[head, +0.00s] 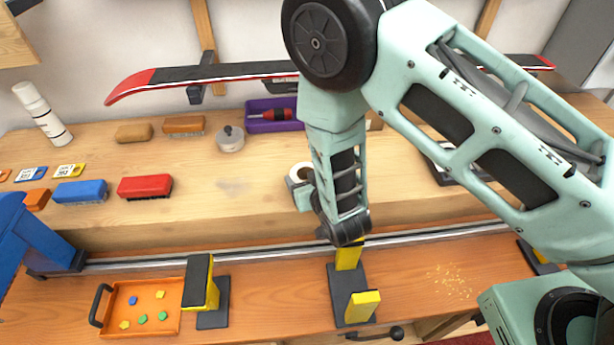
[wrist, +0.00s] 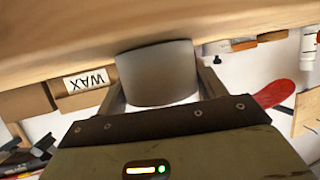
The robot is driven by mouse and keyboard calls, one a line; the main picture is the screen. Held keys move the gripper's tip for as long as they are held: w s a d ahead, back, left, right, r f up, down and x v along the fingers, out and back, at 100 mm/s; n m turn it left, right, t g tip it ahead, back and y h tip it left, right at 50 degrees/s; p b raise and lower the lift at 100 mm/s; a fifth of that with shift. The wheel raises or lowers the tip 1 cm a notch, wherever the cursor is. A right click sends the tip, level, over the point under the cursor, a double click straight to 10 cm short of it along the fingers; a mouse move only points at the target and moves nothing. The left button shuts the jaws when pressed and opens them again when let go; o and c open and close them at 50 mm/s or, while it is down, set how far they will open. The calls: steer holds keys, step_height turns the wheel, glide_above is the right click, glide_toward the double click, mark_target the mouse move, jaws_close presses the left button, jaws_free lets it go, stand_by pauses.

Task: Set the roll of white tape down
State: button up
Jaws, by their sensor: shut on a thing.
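The roll of white tape (head: 299,170) shows in the head view at the middle of the upper wooden bench, partly hidden by my wrist. My gripper (head: 302,187) is shut on it. In the wrist view the roll (wrist: 158,72) stands between the two fingers of my gripper (wrist: 160,88), its side looking grey in shadow. The roll's end lies right against or very close to the wooden bench top (wrist: 60,45); I cannot tell whether it touches.
A lidded tin (head: 230,139), a purple tray (head: 270,115) and brushes, including a red one (head: 145,186), stand left of the roll. A ski (head: 215,73) spans the back. Yellow-padded clamps (head: 347,257) and an orange tray (head: 142,306) are in front. Bench between brush and roll is clear.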

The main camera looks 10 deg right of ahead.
steer(key=o, duration=1)
steer(key=shift+f, duration=0.1)
